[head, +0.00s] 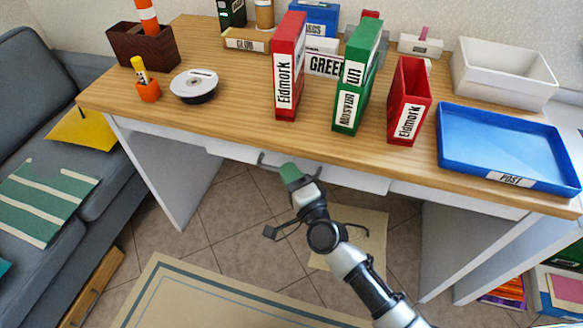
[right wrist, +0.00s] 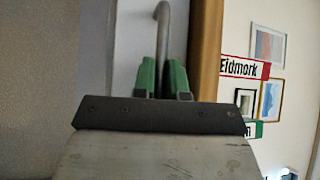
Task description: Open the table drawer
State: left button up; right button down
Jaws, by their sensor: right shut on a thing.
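The wooden-topped table (head: 235,130) has a white drawer (head: 345,178) under its front edge. I cannot tell whether the drawer stands slightly out. A grey bar handle (head: 268,160) is on the drawer's front. My right gripper (head: 289,170), with green fingers, is at the handle. In the right wrist view the handle (right wrist: 162,25) runs down between the two green fingers of the gripper (right wrist: 161,75), which are shut on it. The fingers hide part of the handle. My left gripper is not in view.
On the tabletop stand red and green box files (head: 288,75), a blue tray (head: 505,145), a white bin (head: 500,72) and a disc spindle (head: 194,85). A grey sofa (head: 35,100) is at the left. Floor in front of the drawer is open, with a rug (head: 215,300).

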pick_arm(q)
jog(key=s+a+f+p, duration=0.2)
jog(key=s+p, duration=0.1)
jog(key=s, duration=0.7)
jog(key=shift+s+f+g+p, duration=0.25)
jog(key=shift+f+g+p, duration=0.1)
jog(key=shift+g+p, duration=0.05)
pick_arm(e)
jog(key=s+a, duration=0.4)
jog(key=s, duration=0.9)
jog(key=s+a, duration=0.4)
jog(key=s, duration=0.8)
jog(key=shift+s+a, duration=0.15)
jog(key=shift+s, duration=0.2)
jog(key=c, duration=1.2)
grip_release()
jog(key=shift+o, duration=0.2)
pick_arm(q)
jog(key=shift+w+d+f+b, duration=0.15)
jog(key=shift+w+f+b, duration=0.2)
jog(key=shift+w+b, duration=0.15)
pick_arm(e)
jog(key=v, duration=1)
jog(key=shift+s, duration=0.35)
